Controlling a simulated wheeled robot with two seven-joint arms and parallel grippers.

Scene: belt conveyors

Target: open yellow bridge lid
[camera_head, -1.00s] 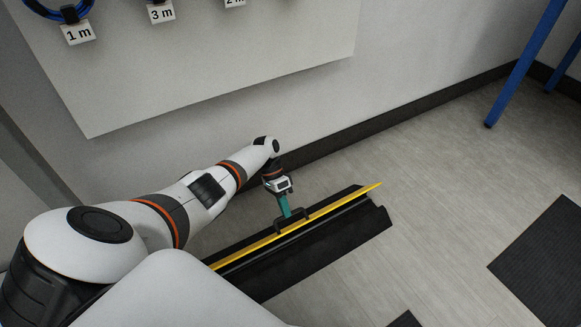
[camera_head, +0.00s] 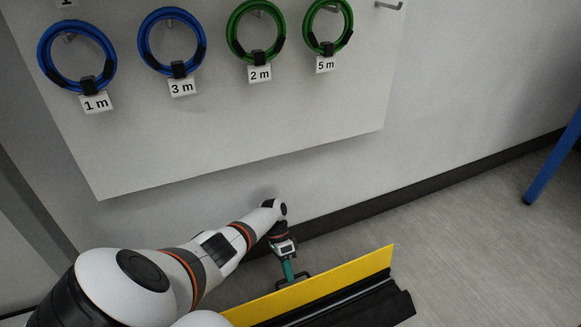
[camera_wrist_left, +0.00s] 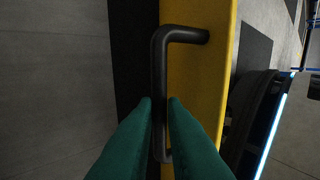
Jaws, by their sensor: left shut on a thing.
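The yellow lid (camera_head: 345,278) of the floor bridge stands raised on edge, its broad yellow face toward me in the head view. The black bridge base (camera_head: 378,309) lies on the floor in front of it. My left gripper (camera_head: 291,274) is behind the lid's top edge, with green fingers pointing down. In the left wrist view a black bar handle (camera_wrist_left: 158,70) is fixed on the yellow lid (camera_wrist_left: 196,80), and my left gripper (camera_wrist_left: 160,108) is shut on that handle. The lid's lower left part is cut off by the frame and my arm. My right gripper is out of view.
A grey wall board (camera_head: 230,120) with blue and green cable coils on hooks hangs above my left arm. A dark skirting (camera_head: 440,188) runs along the wall behind the lid. A blue leg (camera_head: 553,160) stands at right. Floor between is clear.

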